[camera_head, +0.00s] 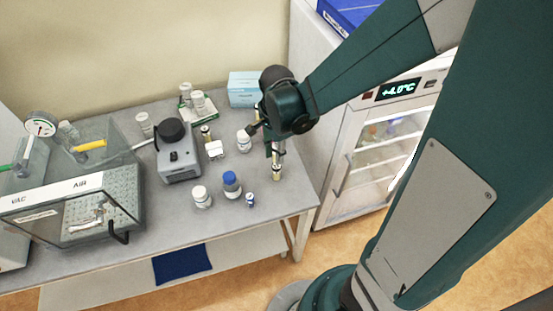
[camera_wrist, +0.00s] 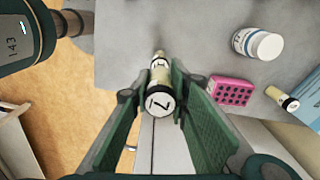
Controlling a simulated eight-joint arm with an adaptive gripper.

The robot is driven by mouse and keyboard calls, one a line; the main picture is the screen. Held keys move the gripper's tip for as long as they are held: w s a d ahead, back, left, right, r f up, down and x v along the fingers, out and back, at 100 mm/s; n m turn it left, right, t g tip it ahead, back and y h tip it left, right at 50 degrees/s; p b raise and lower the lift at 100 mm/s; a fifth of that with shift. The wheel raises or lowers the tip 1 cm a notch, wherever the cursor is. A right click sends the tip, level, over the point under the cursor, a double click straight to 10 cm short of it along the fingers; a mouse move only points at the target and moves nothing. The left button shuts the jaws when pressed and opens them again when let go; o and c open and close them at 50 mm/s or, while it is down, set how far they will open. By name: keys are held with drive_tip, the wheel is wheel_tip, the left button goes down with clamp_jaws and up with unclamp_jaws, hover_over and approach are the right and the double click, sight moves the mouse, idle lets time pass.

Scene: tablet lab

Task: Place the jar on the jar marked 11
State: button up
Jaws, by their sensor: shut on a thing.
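My gripper (camera_head: 276,142) is over the right part of the grey bench. In the wrist view my gripper (camera_wrist: 162,84) has its green fingers closed on the sides of a small jar (camera_wrist: 160,104) whose white lid bears a black mark, like an underlined 7. Past the held jar shows a second small jar (camera_wrist: 159,64) with a pale body and a dark-marked label; its number is not readable. In the head view this lower jar (camera_head: 277,173) stands on the bench, below my gripper and roughly in line with the held jar. Whether the two touch I cannot tell.
A white bottle (camera_wrist: 258,43), a pink holed block (camera_wrist: 230,90) and another small jar (camera_wrist: 283,99) are to the right in the wrist view. A blue-capped bottle (camera_head: 232,186) and a white bottle (camera_head: 202,198) stand left. The bench edge and fridge (camera_head: 385,150) are close by.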

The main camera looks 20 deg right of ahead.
drive_tip(key=shift+f, duration=1.7)
drive_tip(key=shift+f, duration=0.1)
drive_tip(key=o, duration=0.9)
drive_tip(key=shift+r, duration=0.2)
drive_tip(key=shift+r, duration=5.95)
